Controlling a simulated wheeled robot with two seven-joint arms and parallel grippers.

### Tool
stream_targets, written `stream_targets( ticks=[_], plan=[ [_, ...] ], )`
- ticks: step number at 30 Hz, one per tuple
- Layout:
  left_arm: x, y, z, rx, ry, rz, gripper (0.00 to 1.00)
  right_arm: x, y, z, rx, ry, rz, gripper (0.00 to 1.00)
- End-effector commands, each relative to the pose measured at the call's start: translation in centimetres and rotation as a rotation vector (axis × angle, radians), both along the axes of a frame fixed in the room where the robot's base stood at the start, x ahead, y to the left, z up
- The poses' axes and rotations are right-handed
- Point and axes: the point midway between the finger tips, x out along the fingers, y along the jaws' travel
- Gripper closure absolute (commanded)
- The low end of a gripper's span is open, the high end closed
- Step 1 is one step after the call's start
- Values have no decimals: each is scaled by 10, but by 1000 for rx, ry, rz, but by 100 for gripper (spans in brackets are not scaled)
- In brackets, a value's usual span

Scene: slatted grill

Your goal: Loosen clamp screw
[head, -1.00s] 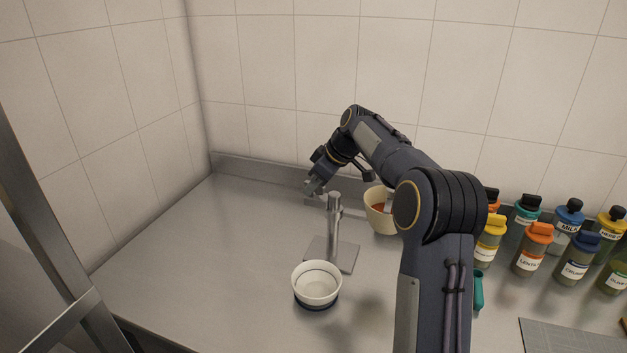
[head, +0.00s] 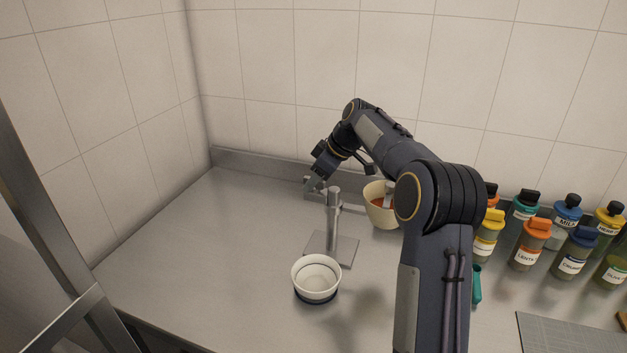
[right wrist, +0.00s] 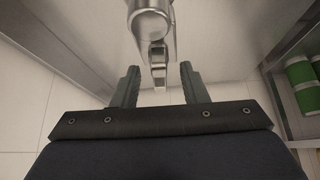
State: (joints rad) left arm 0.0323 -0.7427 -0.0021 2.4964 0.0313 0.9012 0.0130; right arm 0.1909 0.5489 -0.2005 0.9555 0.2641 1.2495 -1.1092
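A metal stand with an upright post (head: 333,222) rises from a flat square base plate (head: 346,252) on the counter. In the right wrist view the post's round end (right wrist: 150,24) shows at the top. A small metal piece, apparently the clamp screw (right wrist: 158,72), sticks out from it toward my right gripper (right wrist: 160,84). The gripper is open, with the screw's near end between its fingers and a gap on each side. In the head view my right gripper (head: 314,184) is behind and left of the post's top. My left gripper is not in view.
A white bowl (head: 316,276) stands in front of the stand. A cream container (head: 380,212) with orange contents is behind right. Several labelled bottles (head: 530,245) line the right side. A tiled wall (head: 260,60) closes the back; the counter's left is clear.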

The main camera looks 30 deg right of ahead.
Motion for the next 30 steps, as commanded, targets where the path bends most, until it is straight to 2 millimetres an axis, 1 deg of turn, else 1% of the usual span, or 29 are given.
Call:
stream_targets(
  ticks=[1,16,18,26,30],
  plan=[
    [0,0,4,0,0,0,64,-2,-2,5,0,-1,-1,60],
    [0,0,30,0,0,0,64,-22,-17,47,0,0,-1,60],
    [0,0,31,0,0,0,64,-24,-18,49,-1,-1,-1,60],
    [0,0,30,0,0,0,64,-24,-18,48,0,0,0,60],
    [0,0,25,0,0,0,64,-21,-16,42,0,1,1,60]
  ],
)
